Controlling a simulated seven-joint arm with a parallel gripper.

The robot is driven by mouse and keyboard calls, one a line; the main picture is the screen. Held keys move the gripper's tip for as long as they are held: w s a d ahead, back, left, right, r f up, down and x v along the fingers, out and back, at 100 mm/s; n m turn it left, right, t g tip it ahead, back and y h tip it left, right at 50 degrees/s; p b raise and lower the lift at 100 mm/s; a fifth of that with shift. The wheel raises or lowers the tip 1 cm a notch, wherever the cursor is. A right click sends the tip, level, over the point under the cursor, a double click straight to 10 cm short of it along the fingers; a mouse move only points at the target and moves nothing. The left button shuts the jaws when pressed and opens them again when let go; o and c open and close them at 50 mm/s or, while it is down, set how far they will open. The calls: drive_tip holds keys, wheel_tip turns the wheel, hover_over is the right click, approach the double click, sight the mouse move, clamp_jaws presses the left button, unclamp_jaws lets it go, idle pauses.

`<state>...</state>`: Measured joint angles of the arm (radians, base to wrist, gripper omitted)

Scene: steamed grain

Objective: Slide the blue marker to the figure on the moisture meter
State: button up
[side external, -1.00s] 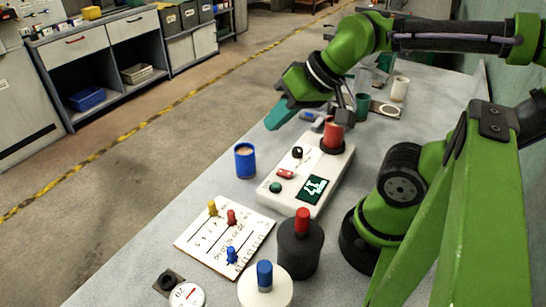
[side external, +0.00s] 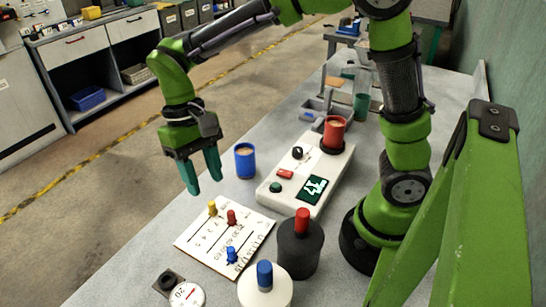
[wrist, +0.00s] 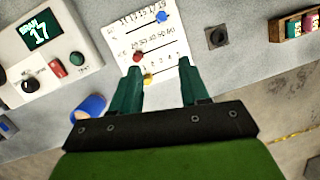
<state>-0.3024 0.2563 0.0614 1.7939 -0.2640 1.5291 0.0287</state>
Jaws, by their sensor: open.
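The blue marker (side external: 231,255) stands upright on the white scale board (side external: 200,250), on the row nearest the camera. In the wrist view the blue marker (wrist: 161,16) is on the far row, beside printed numbers too small to read surely. The moisture meter (side external: 278,201) lies behind the board. Its display (side external: 314,188) reads 17; in the wrist view the display (wrist: 41,33) shows "BRAN 17". My gripper (side external: 202,182) is open and empty, pointing down above the board's far left side. In the wrist view its fingers (wrist: 160,70) frame the near rows, short of the blue marker.
A yellow marker (side external: 212,208) and a red marker (side external: 231,217) stand on the board's other rows. A blue cup (side external: 245,165) is beside the meter, and a red cup (side external: 334,135) sits on it. A dark cylinder (side external: 300,255) and a white cylinder (side external: 264,292) stand right of the board.

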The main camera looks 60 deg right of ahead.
drive_tip(key=a+g, duration=0.1)
drive_tip(key=a, duration=0.1)
drive_tip(key=m, duration=0.1)
approach(229, 247)
drive_tip(key=x, duration=0.9)
drive_tip(key=shift+s+f, duration=0.1)
drive_tip(key=shift+f, duration=0.2)
clamp_jaws()
